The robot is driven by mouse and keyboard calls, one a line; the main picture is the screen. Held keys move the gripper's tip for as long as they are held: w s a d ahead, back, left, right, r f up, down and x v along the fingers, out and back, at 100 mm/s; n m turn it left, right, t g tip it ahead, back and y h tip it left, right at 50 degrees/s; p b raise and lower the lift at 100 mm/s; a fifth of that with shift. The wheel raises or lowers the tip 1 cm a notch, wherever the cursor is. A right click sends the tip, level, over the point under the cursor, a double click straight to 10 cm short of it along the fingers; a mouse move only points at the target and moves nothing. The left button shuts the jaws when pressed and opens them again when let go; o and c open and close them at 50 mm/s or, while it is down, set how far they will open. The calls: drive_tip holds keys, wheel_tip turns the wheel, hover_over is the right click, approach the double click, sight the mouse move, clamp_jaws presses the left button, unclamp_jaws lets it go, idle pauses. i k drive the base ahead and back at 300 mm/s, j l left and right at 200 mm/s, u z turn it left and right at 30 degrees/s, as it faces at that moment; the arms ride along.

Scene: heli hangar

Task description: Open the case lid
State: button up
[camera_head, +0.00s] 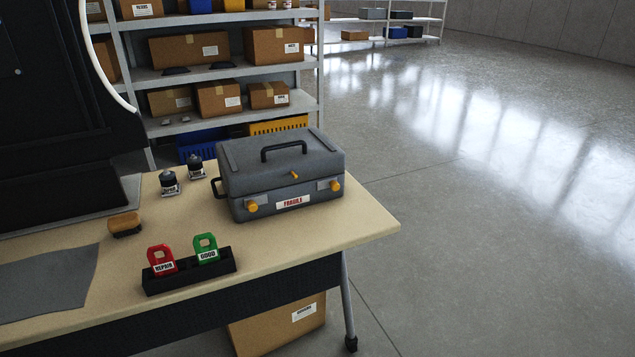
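The case (262,209) is a dark grey box with a "FRAGILE" label on its front. It stands upright near the right end of the table. Its lid (300,164) is closed, with a black handle (284,148) on top. Two yellow latches, a left one (252,206) and a right one (335,186), sit on the front, and a small yellow piece (294,175) is at the lid's front edge. Another black handle (217,188) is on the left side. My gripper is not in view.
A shelf with boxes (190,48) is behind. The floor (500,200) at right is clear.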

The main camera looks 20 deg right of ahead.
sight(249, 165)
drive_tip(key=i+z, duration=0.25)
drive_tip(key=i, duration=0.2)
drive_tip(key=i+j+z, duration=0.1)
drive_tip(key=i+z, duration=0.15)
drive_tip(key=i, duration=0.25)
